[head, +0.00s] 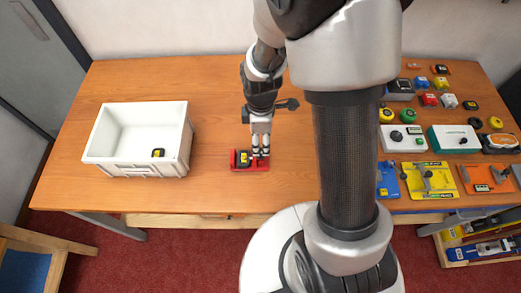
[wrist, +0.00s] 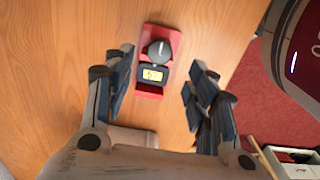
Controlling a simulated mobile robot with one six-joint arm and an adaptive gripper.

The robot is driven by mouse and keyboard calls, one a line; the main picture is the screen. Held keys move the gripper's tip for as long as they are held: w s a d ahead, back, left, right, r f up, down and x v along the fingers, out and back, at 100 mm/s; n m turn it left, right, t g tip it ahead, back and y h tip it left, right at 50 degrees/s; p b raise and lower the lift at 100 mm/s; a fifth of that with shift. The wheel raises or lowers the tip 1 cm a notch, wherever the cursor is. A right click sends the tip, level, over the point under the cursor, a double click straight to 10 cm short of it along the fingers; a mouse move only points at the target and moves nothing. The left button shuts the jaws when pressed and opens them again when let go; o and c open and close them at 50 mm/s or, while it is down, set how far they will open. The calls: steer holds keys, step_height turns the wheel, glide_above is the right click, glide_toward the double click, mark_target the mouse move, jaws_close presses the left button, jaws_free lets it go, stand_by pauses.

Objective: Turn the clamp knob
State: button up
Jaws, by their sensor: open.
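A red clamp (wrist: 172,38) lies on the wooden bench, with a round black knob (wrist: 158,50) that has a pale line on it. A small black-and-yellow device (wrist: 152,75) sits in the clamp beside the knob. In the head view the red clamp (head: 262,166) is near the bench's front edge, with the device (head: 243,158) in its left part; my fingers hide the knob there. My gripper (head: 261,153) points down over the clamp's right part. In the wrist view my gripper (wrist: 162,60) is open, one finger on each side of the clamp, apart from it.
A white bin (head: 135,165) stands to the left with a small black-and-yellow item (head: 158,153) inside. Several tools, boxes and coloured plates, such as a yellow plate (head: 430,187), cover the bench's right side. The bench (head: 215,95) is bare around the clamp.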

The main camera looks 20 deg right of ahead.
mark_target(261, 152)
step_height(261, 152, down, 7)
steer(key=shift+f+b, duration=0.1)
steer(key=shift+b, duration=0.7)
steer(key=shift+c, duration=0.4)
steer(key=c, duration=1)
